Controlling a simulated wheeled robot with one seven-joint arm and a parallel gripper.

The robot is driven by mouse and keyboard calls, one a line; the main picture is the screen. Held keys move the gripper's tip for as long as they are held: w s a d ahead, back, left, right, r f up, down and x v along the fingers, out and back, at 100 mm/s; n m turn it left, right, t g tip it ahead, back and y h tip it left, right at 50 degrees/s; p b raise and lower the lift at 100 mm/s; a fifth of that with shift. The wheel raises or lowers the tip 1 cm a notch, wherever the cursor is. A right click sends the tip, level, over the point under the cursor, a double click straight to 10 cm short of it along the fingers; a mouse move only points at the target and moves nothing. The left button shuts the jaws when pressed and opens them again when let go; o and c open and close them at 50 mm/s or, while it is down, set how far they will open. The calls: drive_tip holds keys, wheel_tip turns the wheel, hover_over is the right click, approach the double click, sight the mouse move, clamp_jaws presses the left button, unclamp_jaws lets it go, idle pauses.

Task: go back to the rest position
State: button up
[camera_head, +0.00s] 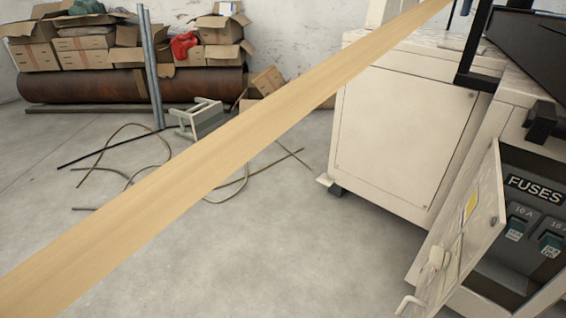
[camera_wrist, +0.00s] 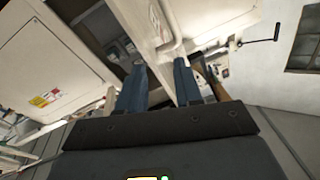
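My gripper (camera_wrist: 160,66) shows in the wrist view, its two blue fingers spread apart with no object visibly held between them. A pale panel with a handle (camera_wrist: 170,48) lies beyond the fingertips; I cannot tell how far off it is. The gripper cannot be made out clearly in the head view.
A fuse box (camera_head: 525,215) stands at the right with its door (camera_head: 465,235) open. A pale cabinet (camera_head: 402,130) stands behind it. A long wooden-coloured strip (camera_head: 225,150) crosses the head view diagonally. A stool (camera_head: 198,118) lies tipped among rods.

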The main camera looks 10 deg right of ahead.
drive_tip(key=s+a+r+n+y, duration=0.3)
drive_tip(key=s+r+n+y, duration=0.35)
drive_tip(key=s+r, duration=0.55)
drive_tip(key=s+a+r+n+y, duration=0.3)
drive_tip(key=s+r+n+y, duration=0.3)
drive_tip(key=s+r, duration=0.6)
wheel_tip(320, 180, up, 30)
drive_tip(key=p, duration=3)
drive_tip(key=shift+w+a+m+y, duration=0.2)
drive_tip(key=shift+w+m+y, duration=0.1)
drive_tip(key=shift+m+y, duration=0.15)
drive_tip(key=shift+w+f, duration=0.1)
drive_tip(key=shift+w, duration=0.05)
